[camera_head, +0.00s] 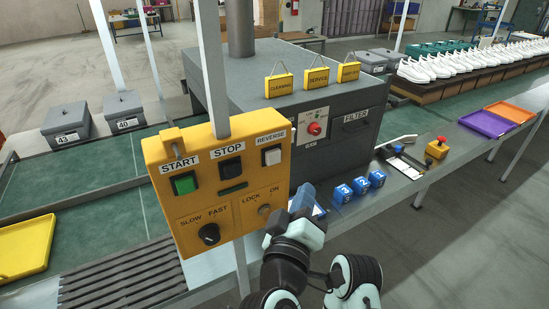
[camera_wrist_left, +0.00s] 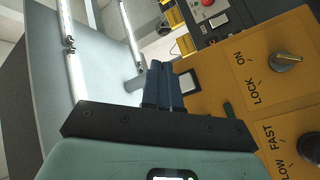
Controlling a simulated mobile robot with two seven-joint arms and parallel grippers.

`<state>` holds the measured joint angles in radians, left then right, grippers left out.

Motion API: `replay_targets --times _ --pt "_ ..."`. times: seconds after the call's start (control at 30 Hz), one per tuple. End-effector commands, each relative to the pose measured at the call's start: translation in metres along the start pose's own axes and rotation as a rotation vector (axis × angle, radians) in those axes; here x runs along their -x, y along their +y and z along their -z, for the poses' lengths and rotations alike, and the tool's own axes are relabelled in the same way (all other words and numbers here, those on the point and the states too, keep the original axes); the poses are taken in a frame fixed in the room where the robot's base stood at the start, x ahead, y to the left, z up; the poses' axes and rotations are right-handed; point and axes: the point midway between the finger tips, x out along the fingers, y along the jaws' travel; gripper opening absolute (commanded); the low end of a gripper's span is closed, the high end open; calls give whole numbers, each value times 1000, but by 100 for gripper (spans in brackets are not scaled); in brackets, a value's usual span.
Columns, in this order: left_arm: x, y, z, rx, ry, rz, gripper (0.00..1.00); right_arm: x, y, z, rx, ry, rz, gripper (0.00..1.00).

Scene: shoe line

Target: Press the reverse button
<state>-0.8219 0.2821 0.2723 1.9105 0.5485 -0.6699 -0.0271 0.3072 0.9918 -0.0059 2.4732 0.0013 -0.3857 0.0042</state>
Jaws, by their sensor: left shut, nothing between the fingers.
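The yellow control panel (camera_head: 222,165) stands upright on a post in the head view. Its REVERSE button (camera_head: 271,156) is a white square at the upper right, under its label. My left gripper (camera_head: 304,196) is at the panel's right side, below and right of that button. In the left wrist view its dark fingers (camera_wrist_left: 162,78) are together and empty. The white button (camera_wrist_left: 187,82) shows just right of the fingertips, partly bordered by them; whether they touch it I cannot tell. The REVERSE label is not visible there. My right gripper is not in view.
Several blue blocks (camera_head: 360,186) and a red-topped yellow emergency stop (camera_head: 437,147) sit on the ledge to the right.

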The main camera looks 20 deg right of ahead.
Motion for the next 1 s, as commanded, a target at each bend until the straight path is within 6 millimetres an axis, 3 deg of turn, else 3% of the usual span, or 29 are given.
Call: replay_targets --times 0.53,1.0 --pt "-49 -37 36 0 2 2 0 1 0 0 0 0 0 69" --pt "-57 -42 42 -1 1 1 0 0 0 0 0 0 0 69"
